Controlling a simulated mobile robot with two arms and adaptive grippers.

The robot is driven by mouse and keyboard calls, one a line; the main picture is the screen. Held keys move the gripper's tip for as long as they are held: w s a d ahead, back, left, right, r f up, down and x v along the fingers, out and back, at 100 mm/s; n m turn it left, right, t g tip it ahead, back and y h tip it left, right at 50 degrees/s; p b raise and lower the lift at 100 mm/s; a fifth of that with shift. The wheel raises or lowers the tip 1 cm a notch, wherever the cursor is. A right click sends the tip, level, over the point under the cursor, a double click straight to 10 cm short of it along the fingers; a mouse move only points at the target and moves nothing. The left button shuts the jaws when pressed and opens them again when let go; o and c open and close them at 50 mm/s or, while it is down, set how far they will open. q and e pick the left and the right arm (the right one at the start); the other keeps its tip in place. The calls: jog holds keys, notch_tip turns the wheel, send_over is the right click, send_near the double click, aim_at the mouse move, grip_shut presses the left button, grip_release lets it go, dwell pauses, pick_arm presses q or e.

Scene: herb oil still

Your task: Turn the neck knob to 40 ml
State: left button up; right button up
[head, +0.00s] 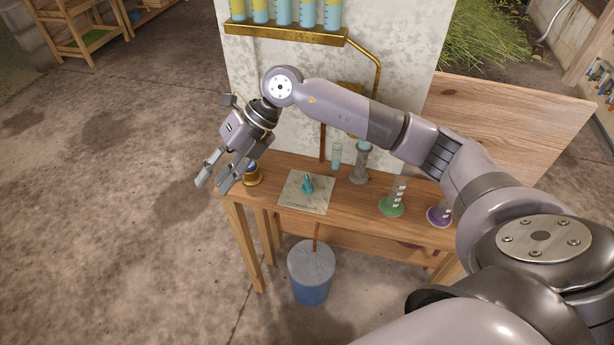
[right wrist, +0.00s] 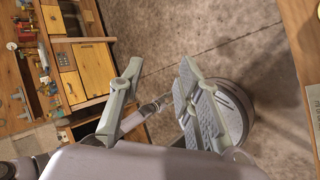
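My right gripper (head: 213,184) is at the left end of the wooden table in the head view, raised beside a small brass piece (head: 253,177). Its fingers are spread with nothing between them; the right wrist view also shows the gap between the fingertips (right wrist: 160,68). I cannot single out the neck knob or a 40 ml mark in either view. A brass fitting (head: 350,88) on the pale panel is partly hidden behind my right arm. A small teal vessel (head: 307,184) stands on a pale mat (head: 318,206). My left gripper is not in view.
The table (head: 345,215) also holds a glass cylinder (head: 359,165), a green flask (head: 392,205) and a purple flask (head: 438,215). A brass shelf (head: 285,33) carries several blue-and-yellow vessels. A blue bucket (head: 310,285) stands below.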

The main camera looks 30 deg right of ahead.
jog(key=w+d+m+h, duration=0.2)
jog(key=d+h, duration=0.4)
jog(key=d, duration=0.8)
jog(key=r+m+g+h, duration=0.1)
jog(key=h, duration=0.2)
send_over(307, 180)
notch_tip(307, 180, down, 17)
jog(key=p, duration=0.3)
jog(key=shift+r, duration=0.2)
jog(key=shift+c, duration=0.3)
grip_shut()
